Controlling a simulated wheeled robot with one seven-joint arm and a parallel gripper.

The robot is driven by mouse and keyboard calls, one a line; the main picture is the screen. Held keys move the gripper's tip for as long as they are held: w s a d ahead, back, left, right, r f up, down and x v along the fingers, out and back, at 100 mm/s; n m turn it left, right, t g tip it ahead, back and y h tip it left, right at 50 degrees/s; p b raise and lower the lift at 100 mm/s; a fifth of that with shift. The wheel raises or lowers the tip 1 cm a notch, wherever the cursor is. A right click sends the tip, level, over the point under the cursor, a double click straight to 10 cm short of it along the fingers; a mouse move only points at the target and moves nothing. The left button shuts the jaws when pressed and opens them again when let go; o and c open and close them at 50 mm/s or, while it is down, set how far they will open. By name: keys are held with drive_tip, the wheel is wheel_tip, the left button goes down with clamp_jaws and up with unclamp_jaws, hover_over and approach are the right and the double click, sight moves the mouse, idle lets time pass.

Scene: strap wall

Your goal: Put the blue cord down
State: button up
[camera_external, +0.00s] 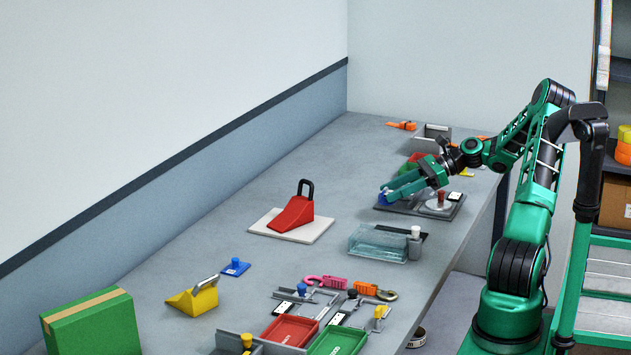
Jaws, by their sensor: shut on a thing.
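My gripper (389,191) is at the far part of the table, low over a dark grey board (398,208). It is shut on a small blue thing, which I take for the blue cord (384,198). Only a little of the blue shows at the fingertips; the rest is hidden by the fingers or too small to make out. I cannot tell whether the blue cord touches the board.
A round plate with a red knob (441,200) stands right of my gripper. A clear box (378,243) is in front, and a red wedge with a black handle (294,213) is to the left. Bare table (340,165) lies behind and left of my gripper.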

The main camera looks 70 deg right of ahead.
sight(394, 203)
drive_tip(key=shift+d+f, duration=0.15)
drive_tip(key=shift+d, duration=0.05)
drive_tip(key=shift+f, duration=1.95)
drive_tip(key=o, duration=1.1)
drive_tip(key=shift+f, duration=0.1)
drive_tip(key=shift+c, duration=0.2)
drive_tip(key=v, duration=1.2)
